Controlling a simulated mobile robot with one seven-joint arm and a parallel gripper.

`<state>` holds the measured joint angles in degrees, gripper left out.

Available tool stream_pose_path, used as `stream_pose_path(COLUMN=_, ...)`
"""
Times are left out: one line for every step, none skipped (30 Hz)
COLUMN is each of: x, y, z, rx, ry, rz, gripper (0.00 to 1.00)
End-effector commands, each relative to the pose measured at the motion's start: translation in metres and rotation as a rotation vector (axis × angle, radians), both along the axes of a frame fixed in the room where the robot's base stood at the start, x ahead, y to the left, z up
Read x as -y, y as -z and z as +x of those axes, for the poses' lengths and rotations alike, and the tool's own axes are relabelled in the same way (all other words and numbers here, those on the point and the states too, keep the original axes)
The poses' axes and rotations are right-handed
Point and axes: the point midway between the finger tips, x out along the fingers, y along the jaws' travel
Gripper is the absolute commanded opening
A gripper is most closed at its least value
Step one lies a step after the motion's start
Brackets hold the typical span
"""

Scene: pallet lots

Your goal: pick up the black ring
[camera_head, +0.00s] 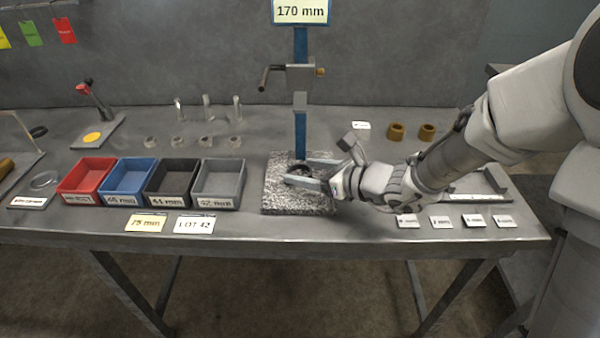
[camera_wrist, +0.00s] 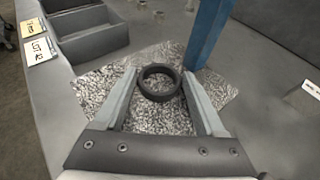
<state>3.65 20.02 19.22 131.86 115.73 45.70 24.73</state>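The black ring (camera_wrist: 159,70) lies flat on a speckled granite plate (camera_wrist: 160,118), between the open fingers of my gripper (camera_wrist: 160,82) near their tips. In the wrist view a small gap seems to show on the left, while the right finger is close to or touching the ring; I cannot tell which. In the head view the ring (camera_head: 300,169) shows as a dark shape, partly hidden by the fingers. My gripper (camera_head: 305,173) reaches in from the right, low over the granite plate (camera_head: 283,200).
A blue upright post (camera_head: 300,135) stands just behind the ring. Red, blue, black and grey bins (camera_head: 213,203) stand left of the plate. Brown rings (camera_head: 396,131) lie at the back right. Label cards (camera_head: 194,225) lie near the front edge.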

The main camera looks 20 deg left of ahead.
Motion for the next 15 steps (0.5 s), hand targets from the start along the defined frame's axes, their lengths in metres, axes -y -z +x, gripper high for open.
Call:
stream_pose_path(x=0.0002, y=0.0000, z=-0.0001, rx=0.000, ry=0.000, rz=0.000, gripper=0.61)
stream_pose_path(x=0.0002, y=0.0000, z=-0.0001, rx=0.000, ry=0.000, rz=0.000, gripper=0.56)
stream_pose_path(x=0.0002, y=0.0000, z=0.0000, rx=0.000, ry=0.000, rz=0.000, gripper=0.49)
stream_pose_path(x=0.0002, y=0.0000, z=-0.0001, rx=0.000, ry=0.000, rz=0.000, gripper=0.43)
stream_pose_path(x=0.0002, y=0.0000, z=-0.0001, rx=0.000, ry=0.000, rz=0.000, gripper=0.38)
stream_pose_path(x=0.0002, y=0.0001, z=-0.0001, rx=0.000, ry=0.000, rz=0.000, gripper=0.31)
stream_pose_path(x=0.0002, y=0.0000, z=-0.0001, rx=0.000, ry=0.000, rz=0.000, gripper=0.25)
stream_pose_path(x=0.0003, y=0.0001, z=-0.0002, rx=0.000, ry=0.000, rz=0.000, gripper=0.20)
stream_pose_path(x=0.0003, y=0.0001, z=-0.0002, rx=0.000, ry=0.000, rz=0.000, gripper=0.13)
stream_pose_path(x=0.0003, y=0.0000, z=-0.0001, rx=0.000, ry=0.000, rz=0.000, gripper=0.11)
stream_pose_path(x=0.0003, y=0.0000, z=-0.0001, rx=0.000, ry=0.000, rz=0.000, gripper=0.02)
stream_pose_path(x=0.0003, y=0.0000, z=-0.0001, rx=0.000, ry=0.000, rz=0.000, gripper=0.02)
stream_pose_path(x=0.0003, y=0.0000, z=-0.0001, rx=0.000, ry=0.000, rz=0.000, gripper=0.02)
stream_pose_path(x=0.0003, y=0.0000, z=-0.0001, rx=0.000, ry=0.000, rz=0.000, gripper=0.02)
stream_pose_path(x=0.0003, y=0.0000, z=-0.0001, rx=0.000, ry=0.000, rz=0.000, gripper=0.02)
